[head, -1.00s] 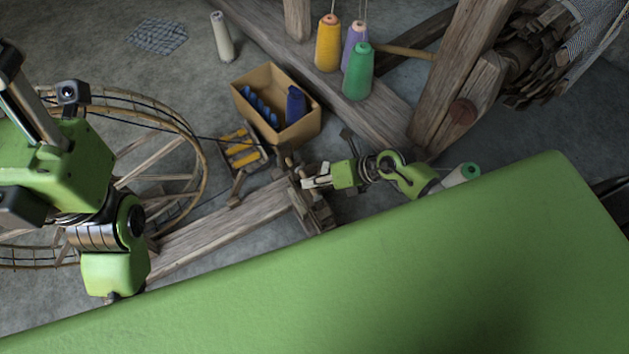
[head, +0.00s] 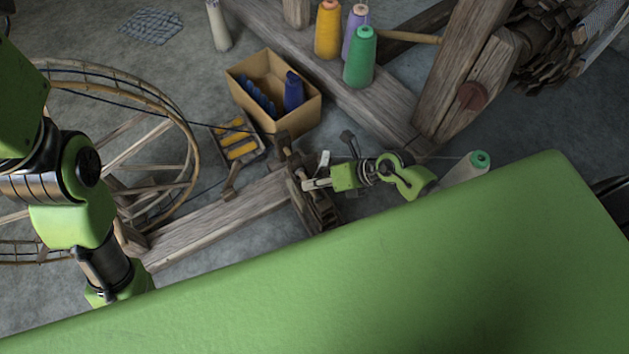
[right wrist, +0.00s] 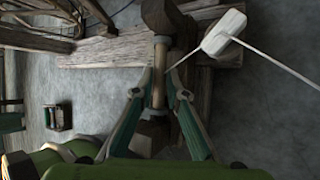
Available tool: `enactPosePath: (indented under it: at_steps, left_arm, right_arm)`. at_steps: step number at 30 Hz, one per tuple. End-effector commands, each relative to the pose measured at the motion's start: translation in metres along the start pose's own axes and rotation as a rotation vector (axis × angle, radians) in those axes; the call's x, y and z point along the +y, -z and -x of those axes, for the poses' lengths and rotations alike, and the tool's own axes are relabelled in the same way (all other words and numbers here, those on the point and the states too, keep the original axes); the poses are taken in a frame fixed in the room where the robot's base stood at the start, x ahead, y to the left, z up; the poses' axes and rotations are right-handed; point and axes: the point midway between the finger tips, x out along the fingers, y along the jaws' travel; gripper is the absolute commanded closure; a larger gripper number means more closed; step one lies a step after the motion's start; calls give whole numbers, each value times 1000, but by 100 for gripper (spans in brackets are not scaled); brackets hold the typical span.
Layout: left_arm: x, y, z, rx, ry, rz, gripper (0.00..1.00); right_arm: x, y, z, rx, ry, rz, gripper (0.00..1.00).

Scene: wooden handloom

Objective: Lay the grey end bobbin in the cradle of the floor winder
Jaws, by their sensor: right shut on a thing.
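My right gripper (right wrist: 158,88) is shut around the slim, pale shaft of the grey end bobbin (right wrist: 160,62), which has a light ring near its far end. The bobbin lies in line between two dark wooden blocks of the floor winder's cradle (right wrist: 163,17); I cannot tell whether it rests fully on them. A thread runs from near the fingertips to a white block (right wrist: 222,34) and on to the right. In the head view, my right gripper (head: 312,184) is at the floor winder (head: 318,208), and the bobbin is too small to make out. My left gripper is out of view.
A spoked wheel (head: 185,158) stands left of the winder plank (head: 215,215). A tray of yellow bobbins (head: 240,150) and a cardboard box (head: 312,108) of blue bobbins lie behind. My green body hides the foreground.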

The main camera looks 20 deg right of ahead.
Motion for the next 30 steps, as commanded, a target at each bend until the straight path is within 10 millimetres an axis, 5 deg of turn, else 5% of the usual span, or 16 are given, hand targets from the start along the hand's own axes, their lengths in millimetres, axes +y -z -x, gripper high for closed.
enactPosePath:
  at_steps: [6, 9, 20, 30]
  left_arm:
    - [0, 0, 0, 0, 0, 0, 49]
    - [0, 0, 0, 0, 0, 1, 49]
    - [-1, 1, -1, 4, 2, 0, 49]
    - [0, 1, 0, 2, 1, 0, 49]
  right_arm:
    - [0, 0, 0, 0, 0, 0, 96]
    - [0, 0, 0, 0, 0, 0, 67]
    - [0, 0, 3, 0, 0, 0, 67]
    - [-1, 1, 63, 2, 3, 5, 67]
